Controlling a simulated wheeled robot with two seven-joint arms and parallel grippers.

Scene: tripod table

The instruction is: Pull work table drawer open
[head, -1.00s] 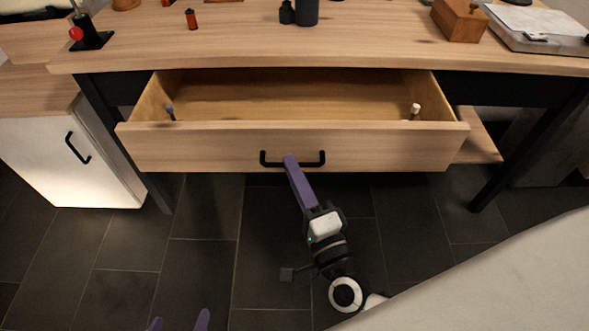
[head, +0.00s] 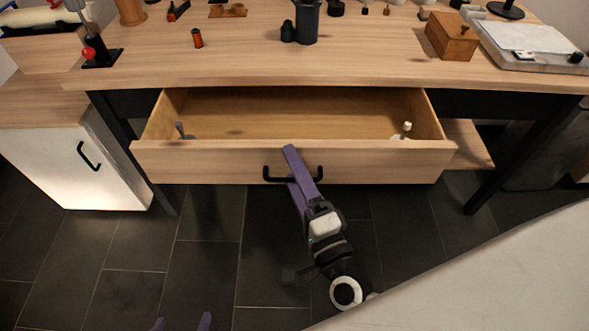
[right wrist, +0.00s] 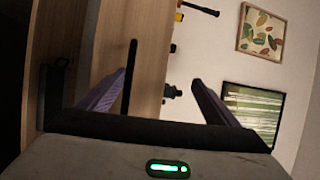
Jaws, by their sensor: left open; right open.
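The work table drawer (head: 291,162) is pulled out, its light wood interior in view. Its black bar handle (head: 292,174) runs across the middle of the front; it shows as an upright bar in the right wrist view (right wrist: 130,78). My right gripper (head: 289,168) is at the handle with purple fingers apart, one above the bar and one below. In the right wrist view the bar lies between the open fingers (right wrist: 160,82), nearer the left one; contact is unclear. My left gripper (head: 182,320) is open and empty at the bottom edge, only its fingertips in view.
The drawer holds two small items, one on the left (head: 181,131) and one on the right (head: 405,130). The table top (head: 250,65) carries several tools and a wooden box (head: 450,38). A white cabinet (head: 85,165) stands left.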

